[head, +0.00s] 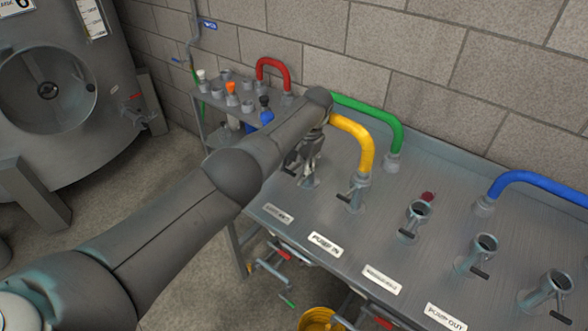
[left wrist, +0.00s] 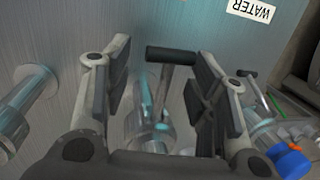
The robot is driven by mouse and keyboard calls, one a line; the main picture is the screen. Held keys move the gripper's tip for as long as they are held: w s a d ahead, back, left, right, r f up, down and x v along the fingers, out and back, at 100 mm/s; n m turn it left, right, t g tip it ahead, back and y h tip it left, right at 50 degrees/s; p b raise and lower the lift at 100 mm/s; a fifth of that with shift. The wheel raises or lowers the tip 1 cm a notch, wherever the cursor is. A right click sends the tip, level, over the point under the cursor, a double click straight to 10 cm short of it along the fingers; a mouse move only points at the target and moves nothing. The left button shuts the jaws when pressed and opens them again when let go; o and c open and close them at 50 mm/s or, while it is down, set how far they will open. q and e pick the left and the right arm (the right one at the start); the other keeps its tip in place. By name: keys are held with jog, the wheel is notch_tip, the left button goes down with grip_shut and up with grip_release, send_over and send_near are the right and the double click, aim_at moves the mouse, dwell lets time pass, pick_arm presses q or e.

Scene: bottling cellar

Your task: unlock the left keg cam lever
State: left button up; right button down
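My left gripper (head: 310,164) reaches down over the far left end of the steel panel in the head view, and the arm hides part of that area. In the left wrist view my left gripper (left wrist: 160,82) is open. A cam lever with a black bar handle (left wrist: 170,55) shows between its two fingers, above a metal port (left wrist: 150,125). I see no contact between the pads and the lever. In the head view a black lever handle (head: 290,170) shows beside the gripper. No keg label is readable. My right gripper is not in view.
The steel panel (head: 400,250) carries several ports with black levers. A yellow hose (head: 356,138), a green hose (head: 380,112) and a blue hose (head: 535,178) arch over it. A red hose (head: 272,66) and small parts lie on the shelf behind. A tank (head: 60,80) stands at left.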

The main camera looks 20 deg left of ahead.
pick_arm(q)
jog(key=shift+s+a, duration=0.1)
jog(key=v, duration=1.2)
